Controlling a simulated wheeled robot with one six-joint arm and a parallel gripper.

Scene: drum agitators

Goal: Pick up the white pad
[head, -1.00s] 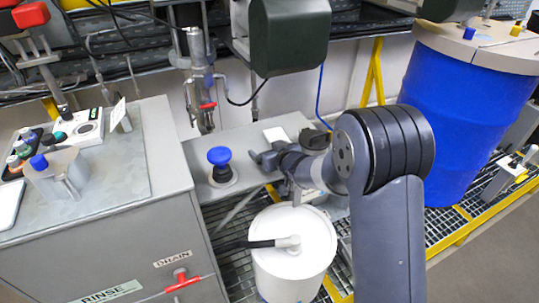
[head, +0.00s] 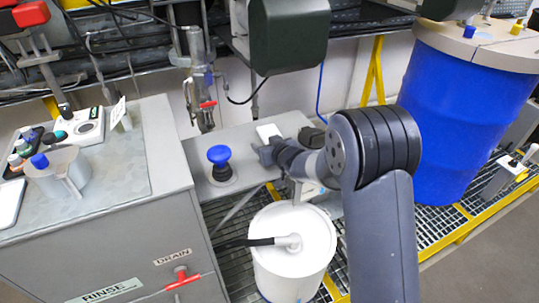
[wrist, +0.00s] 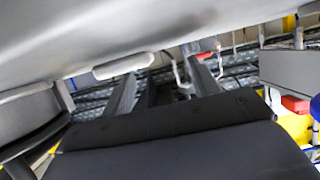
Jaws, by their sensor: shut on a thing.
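The white pad (head: 268,131) is a small flat white piece at the grey shelf behind the white bucket. In the head view my gripper (head: 266,153) is at its near edge, shut on it. In the wrist view the pad (wrist: 123,65) shows as a pale bar by the tip of the left finger, under a large grey surface. My gripper's fingers (wrist: 165,82) point away from the camera there. I cannot tell whether the pad is clear of the shelf.
A blue mushroom knob (head: 219,155) stands on the grey shelf (head: 240,137) left of my gripper. A dark round object (head: 311,137) is just right of the pad. A white bucket (head: 292,262) stands in front, a dark green box (head: 289,35) hangs above, and a blue drum (head: 460,110) is at right.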

